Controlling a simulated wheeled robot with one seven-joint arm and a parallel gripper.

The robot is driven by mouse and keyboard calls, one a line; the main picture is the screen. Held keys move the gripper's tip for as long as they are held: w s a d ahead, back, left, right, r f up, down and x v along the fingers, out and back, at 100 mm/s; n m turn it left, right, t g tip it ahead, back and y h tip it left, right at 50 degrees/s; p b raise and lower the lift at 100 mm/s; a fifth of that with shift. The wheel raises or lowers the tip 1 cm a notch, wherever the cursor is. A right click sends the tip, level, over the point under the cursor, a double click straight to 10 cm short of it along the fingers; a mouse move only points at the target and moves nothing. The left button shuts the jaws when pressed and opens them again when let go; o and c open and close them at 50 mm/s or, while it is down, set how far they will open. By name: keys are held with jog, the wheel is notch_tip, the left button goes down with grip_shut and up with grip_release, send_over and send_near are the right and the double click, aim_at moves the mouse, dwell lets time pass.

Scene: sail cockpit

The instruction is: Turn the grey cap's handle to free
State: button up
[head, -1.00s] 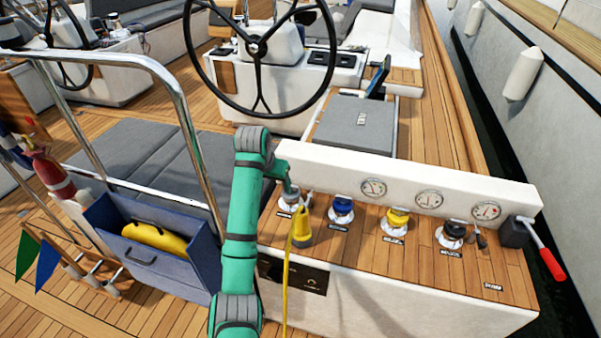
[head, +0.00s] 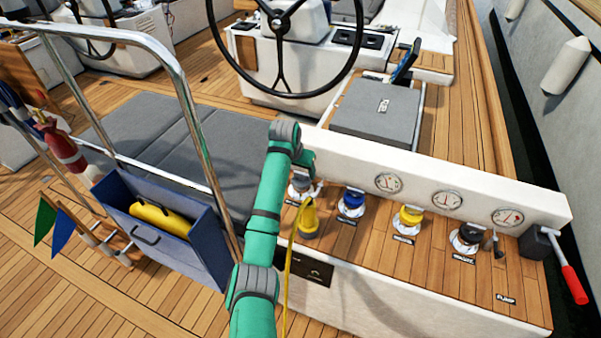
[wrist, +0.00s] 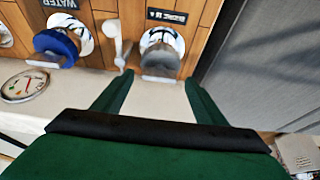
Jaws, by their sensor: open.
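The grey cap (head: 299,187) sits at the left end of the row of caps on the wooden counter, partly hidden by my arm in the head view. In the wrist view the grey cap (wrist: 161,45) is upper centre, with its pale handle (wrist: 160,71) on the side facing me. My gripper (wrist: 157,92) is open, its two green fingers spread left and right of the handle's line. The fingers look short of the cap, with nothing between them. In the head view my gripper (head: 304,171) is just above and behind the cap.
A white fitting (wrist: 117,45) stands close left of the grey cap in the wrist view. The blue cap (head: 352,203), yellow cap (head: 408,217) and black cap (head: 466,238) continue the row. A yellow nozzle (head: 309,218) stands in front. A white gauge panel (head: 420,186) runs behind.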

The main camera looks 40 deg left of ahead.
jog(key=shift+x, duration=1)
jog(key=shift+w+r, duration=0.1)
jog(key=c, duration=1.1)
jog(key=shift+o, duration=0.2)
